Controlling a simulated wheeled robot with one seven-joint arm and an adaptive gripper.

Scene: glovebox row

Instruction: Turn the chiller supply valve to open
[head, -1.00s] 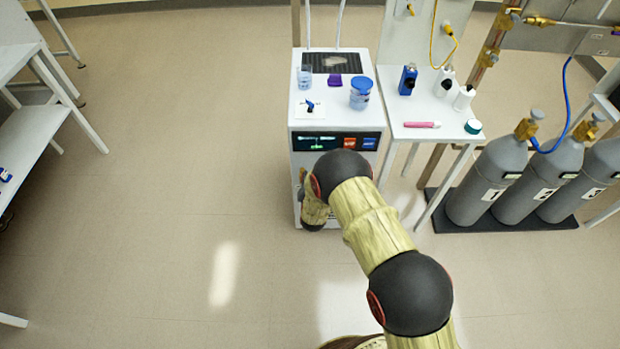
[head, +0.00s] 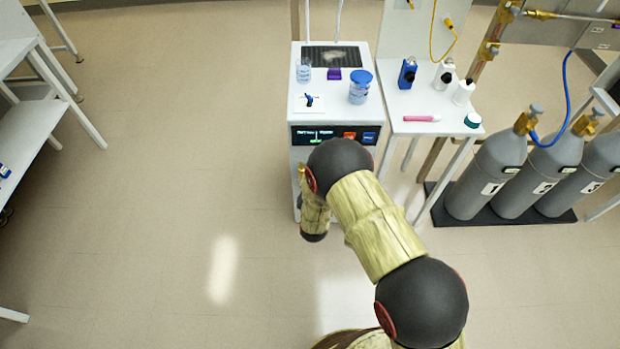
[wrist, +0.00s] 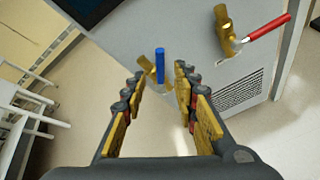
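The chiller is a white cabinet (head: 296,160) with a dark display strip (head: 318,136). In the wrist view its grey front panel (wrist: 195,70) carries two brass valves. One has a blue handle (wrist: 160,65), standing upright in the picture, on a brass body (wrist: 147,64). The other brass valve (wrist: 222,22) has a red handle (wrist: 268,27) slanting up to the right. I cannot read which is the supply. My gripper (wrist: 160,76) is open and empty, its fingers either side of the blue handle in the picture. Contact is not visible. In the head view my arm hides the valves and gripper.
On the chiller top stand a blue-lidded jar (head: 360,88), a beaker (head: 303,72) and a small blue-handled item (head: 309,99). A side table (head: 410,115) with bottles adjoins on the right, then grey gas cylinders (head: 487,175).

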